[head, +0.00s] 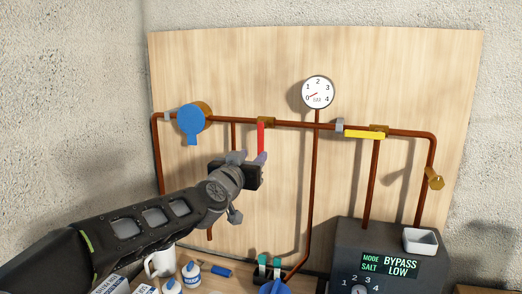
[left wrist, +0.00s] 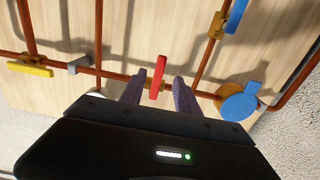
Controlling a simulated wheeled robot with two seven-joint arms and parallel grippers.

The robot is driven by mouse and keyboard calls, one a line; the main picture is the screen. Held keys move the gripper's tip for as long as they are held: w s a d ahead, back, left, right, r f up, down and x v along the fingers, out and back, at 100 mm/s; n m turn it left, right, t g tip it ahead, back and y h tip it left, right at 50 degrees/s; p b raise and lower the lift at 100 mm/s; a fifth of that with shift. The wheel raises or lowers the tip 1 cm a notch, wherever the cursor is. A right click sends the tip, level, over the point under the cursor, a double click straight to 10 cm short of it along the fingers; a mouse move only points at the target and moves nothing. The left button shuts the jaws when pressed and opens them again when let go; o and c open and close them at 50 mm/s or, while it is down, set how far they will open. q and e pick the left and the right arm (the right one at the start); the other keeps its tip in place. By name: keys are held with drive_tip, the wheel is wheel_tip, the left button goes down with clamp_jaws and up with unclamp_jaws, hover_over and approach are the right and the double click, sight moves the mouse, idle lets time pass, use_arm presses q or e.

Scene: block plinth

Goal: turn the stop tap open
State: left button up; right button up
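The pictures do not label the stop tap. A red lever (head: 261,137) hangs down from a brass valve on the copper pipe. My left gripper (head: 250,157) is at the lever's lower end. In the left wrist view the red lever (left wrist: 160,68) stands between the two spread fingers, with a visible gap on each side. A blue round tap (head: 191,121) with its handle pointing down is on the left. A yellow lever (head: 364,134) lies along the pipe on the right. My right gripper is not in view.
A wooden board (head: 390,75) carries the pipes and a pressure gauge (head: 317,92). Another blue lever (left wrist: 236,17) is in the left wrist view. A dark machine (head: 345,240) reading BYPASS and LOW stands lower right, with a white tray (head: 420,240). A white mug (head: 161,264) stands below my arm.

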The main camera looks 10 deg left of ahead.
sight(260, 149)
use_arm(q)
drive_tip(key=w+p, duration=0.1)
drive_tip(key=w, duration=0.1)
drive_tip(key=w+p, duration=0.1)
drive_tip(key=w, duration=0.4)
drive_tip(key=shift+w+d+p, duration=0.25)
drive_tip(key=shift+w+p, duration=0.15)
drive_tip(key=shift+c, duration=0.2)
clamp_jaws()
idle(0.9)
